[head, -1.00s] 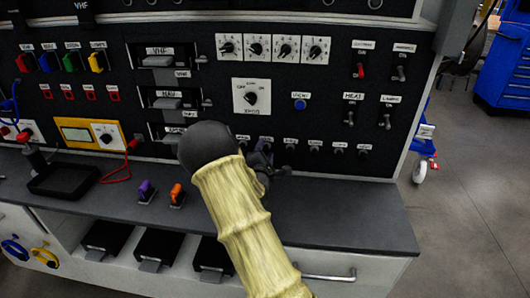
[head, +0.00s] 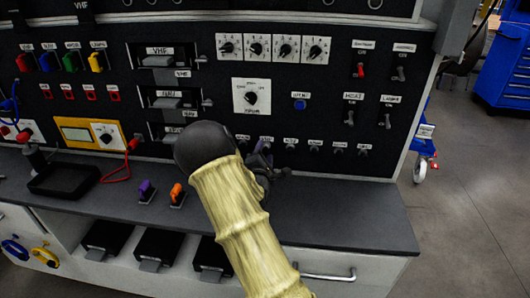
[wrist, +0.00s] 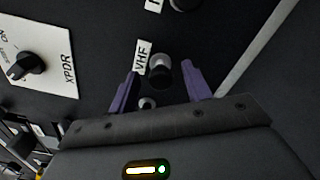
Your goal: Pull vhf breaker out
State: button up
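The VHF breaker (wrist: 160,74), a small round dark knob with a paler part, sits on the black panel beside its white VHF label (wrist: 143,57) in the wrist view. My gripper (wrist: 160,69) is open, with one purple finger on each side of the breaker. Gaps show between the fingers and the knob; I cannot tell the depth exactly. In the head view my gripper (head: 264,162) is at the lower breaker row, partly hidden behind my arm. I cannot pick out the VHF breaker there.
A neighbouring breaker (wrist: 185,5) is at the wrist view's top. The XPDR dial (wrist: 30,64) is at its left. More breakers (head: 339,148) run right along the row in the head view. The grey worktop (head: 345,215) below is clear at right; purple and orange plugs (head: 176,195) stand left.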

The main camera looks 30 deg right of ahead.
jog(key=shift+o, duration=0.9)
jog(key=v, duration=0.7)
jog(key=shift+f, duration=0.1)
dwell(0.5)
